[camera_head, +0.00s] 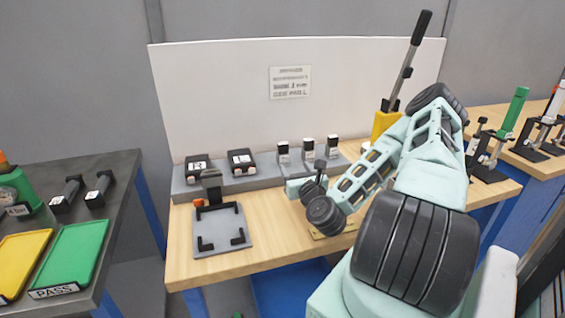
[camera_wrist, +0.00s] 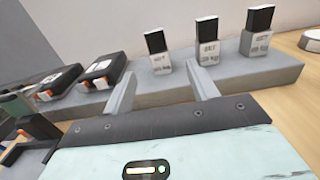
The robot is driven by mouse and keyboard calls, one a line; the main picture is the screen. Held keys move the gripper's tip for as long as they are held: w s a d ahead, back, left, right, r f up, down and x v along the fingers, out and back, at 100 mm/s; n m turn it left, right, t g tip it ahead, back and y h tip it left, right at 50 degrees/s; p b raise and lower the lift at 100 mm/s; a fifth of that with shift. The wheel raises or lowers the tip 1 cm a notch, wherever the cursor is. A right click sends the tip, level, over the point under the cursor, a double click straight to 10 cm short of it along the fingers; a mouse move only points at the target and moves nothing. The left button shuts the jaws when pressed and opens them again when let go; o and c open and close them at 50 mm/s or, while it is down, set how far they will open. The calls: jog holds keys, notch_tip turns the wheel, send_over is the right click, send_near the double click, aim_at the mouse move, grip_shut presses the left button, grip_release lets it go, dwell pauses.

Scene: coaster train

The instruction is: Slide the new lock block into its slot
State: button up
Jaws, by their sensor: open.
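Three small blocks with black tops and white labelled fronts stand in a row on a grey ledge (camera_head: 270,172): a left one (camera_head: 283,152), a middle one (camera_head: 308,149) and a right one (camera_head: 332,147). The label print is too small to read, so I cannot tell which is the new lock block. My gripper (camera_wrist: 164,82) is open and empty. In the wrist view its fingers point at the ledge, with the left block (camera_wrist: 156,50) beyond the gap between them. The middle block (camera_wrist: 207,40) is beyond the right finger. No slot is clearly identifiable.
Two black boxes with orange tabs (camera_head: 198,168) (camera_head: 241,163) lie on the ledge's left. A grey fixture plate (camera_head: 222,232) with black corner brackets and an upright clamp (camera_head: 211,186) is in front. A yellow-based lever press (camera_head: 384,123) stands behind my arm. Bare wood (camera_head: 278,232) lies right of the fixture.

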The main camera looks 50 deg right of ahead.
aim_at(284, 153)
jog(key=shift+w+d+f+b, duration=0.25)
jog(key=shift+w+d+b, duration=0.15)
jog(key=shift+w+b, duration=0.2)
jog(key=shift+w+d+b, duration=0.25)
jog(key=shift+d+b, duration=0.05)
jog(key=shift+b, duration=0.9)
jog(key=b, duration=0.3)
jog(key=shift+w+d, duration=0.2)
jog(key=shift+w, duration=0.15)
jog(key=shift+w+b, duration=0.2)
jog(key=shift+b, duration=1.05)
jog(key=shift+b, duration=0.6)
jog(key=x, duration=0.2)
jog(key=p+x, duration=0.1)
jog(key=x, duration=0.1)
jog(key=shift+w+r, duration=0.1)
jog(key=shift+r, duration=0.3)
jog(key=shift+p+x, duration=0.5)
jog(key=shift+x, duration=2.55)
jog(key=shift+w+a+f, duration=0.1)
jog(key=shift+a+f, duration=0.1)
jog(key=c, duration=1.2)
